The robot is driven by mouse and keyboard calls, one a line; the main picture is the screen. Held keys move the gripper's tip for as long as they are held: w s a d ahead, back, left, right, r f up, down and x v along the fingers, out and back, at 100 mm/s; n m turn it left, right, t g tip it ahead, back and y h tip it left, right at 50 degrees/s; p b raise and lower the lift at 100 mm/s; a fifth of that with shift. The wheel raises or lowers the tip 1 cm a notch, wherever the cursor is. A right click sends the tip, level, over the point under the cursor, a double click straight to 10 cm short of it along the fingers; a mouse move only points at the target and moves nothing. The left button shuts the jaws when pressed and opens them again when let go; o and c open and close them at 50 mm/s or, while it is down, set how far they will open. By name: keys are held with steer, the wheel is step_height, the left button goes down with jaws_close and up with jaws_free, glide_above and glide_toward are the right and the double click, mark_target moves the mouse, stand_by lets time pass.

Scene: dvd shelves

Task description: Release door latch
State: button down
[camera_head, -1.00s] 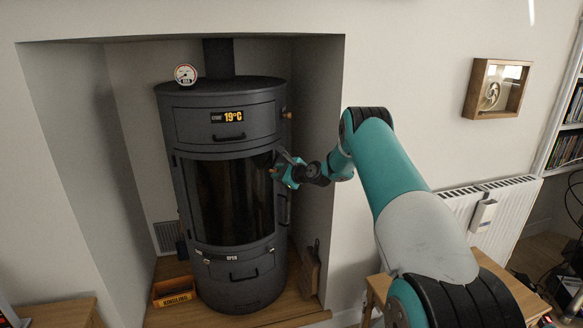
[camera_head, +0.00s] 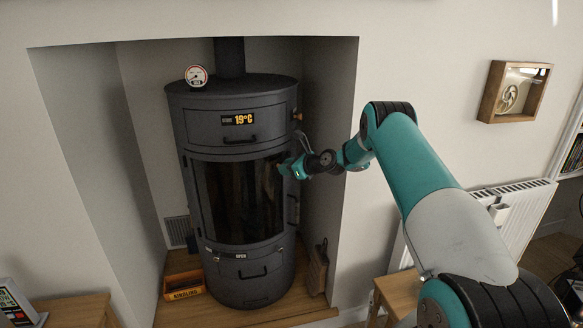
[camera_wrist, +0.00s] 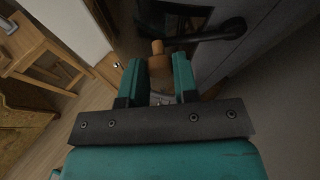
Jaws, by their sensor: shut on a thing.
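The dark grey stove (camera_head: 243,284) stands in the alcove, with a dark glass door (camera_head: 235,205) across its middle. The door looks closed. My gripper (camera_head: 280,169) is at the door's upper right side and hides the part it holds in the head view. A black lever handle (camera_wrist: 215,33) runs right from near the knob along the stove front. The exact join between knob and lever is hard to see.
A gauge (camera_head: 196,76) sits on the stove top. A kindling box (camera_head: 183,286) stands at the stove's lower left. A wooden table (camera_head: 392,290) and a white radiator (camera_head: 515,215) are to the right. The alcove's right wall (camera_head: 335,150) is close beside my wrist.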

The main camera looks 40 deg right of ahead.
steer(key=shift+r, duration=0.15)
steer(key=c, duration=0.9)
jaws_free()
steer(key=shift+o, duration=0.2)
steer(key=b+v, duration=0.2)
steer(key=v, duration=1.5)
steer(key=shift+s+d+r, duration=0.1)
steer(key=shift+s, duration=0.05)
